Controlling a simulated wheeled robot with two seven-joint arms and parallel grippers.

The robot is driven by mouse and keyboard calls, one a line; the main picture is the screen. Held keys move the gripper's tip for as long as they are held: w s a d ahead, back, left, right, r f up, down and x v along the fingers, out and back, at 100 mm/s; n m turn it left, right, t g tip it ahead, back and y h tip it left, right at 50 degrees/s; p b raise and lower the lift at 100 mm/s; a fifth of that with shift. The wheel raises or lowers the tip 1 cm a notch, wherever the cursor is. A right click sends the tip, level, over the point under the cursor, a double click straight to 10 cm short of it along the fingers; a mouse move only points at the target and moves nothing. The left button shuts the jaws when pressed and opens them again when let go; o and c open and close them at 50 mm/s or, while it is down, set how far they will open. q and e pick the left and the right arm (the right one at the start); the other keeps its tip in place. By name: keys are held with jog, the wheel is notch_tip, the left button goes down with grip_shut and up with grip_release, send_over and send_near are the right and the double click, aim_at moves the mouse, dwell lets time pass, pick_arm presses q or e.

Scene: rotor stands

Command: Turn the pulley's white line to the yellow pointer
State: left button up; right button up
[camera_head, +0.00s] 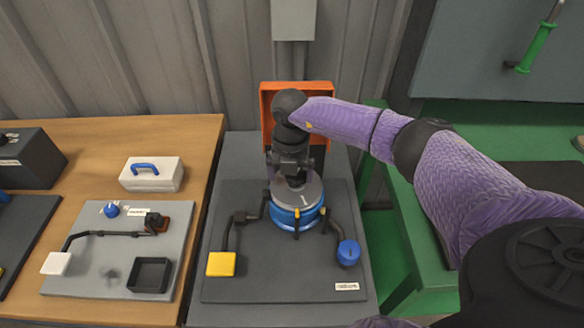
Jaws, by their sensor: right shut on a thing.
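The pulley (312,196) has a grey disc top and stands on a round blue base (285,217) on a dark plate. My right gripper (294,183) reaches down from above onto the middle of the disc and is shut on the pulley. The exact grip is hidden by the gripper's own body. The white line cannot be made out clearly on the disc, which the gripper partly covers. My left gripper is out of view.
Dark bent arms flank the pulley, with a yellow pad (221,264) at left and a blue knob (348,252) at right. An orange open box (323,92) stands behind. A wooden table (195,140) with another rotor stand is at left, a green bench (420,255) at right.

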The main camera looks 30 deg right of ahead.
jog(key=d+m, duration=0.1)
jog(key=m+p, duration=0.1)
jog(key=m, duration=0.1)
jog(key=shift+d+r, duration=0.2)
jog(key=shift+d, duration=0.2)
jog(key=c, duration=0.4)
jog(key=shift+w+d+f+m+p, duration=0.1)
jog(key=shift+f+m+p, duration=0.1)
jog(key=shift+m+p, duration=0.25)
jog(key=shift+c, duration=0.3)
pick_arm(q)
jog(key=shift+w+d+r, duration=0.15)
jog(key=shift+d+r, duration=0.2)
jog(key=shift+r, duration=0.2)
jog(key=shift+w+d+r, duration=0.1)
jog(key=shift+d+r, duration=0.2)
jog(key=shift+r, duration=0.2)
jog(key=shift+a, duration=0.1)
pick_arm(e)
jog(key=shift+f, duration=0.1)
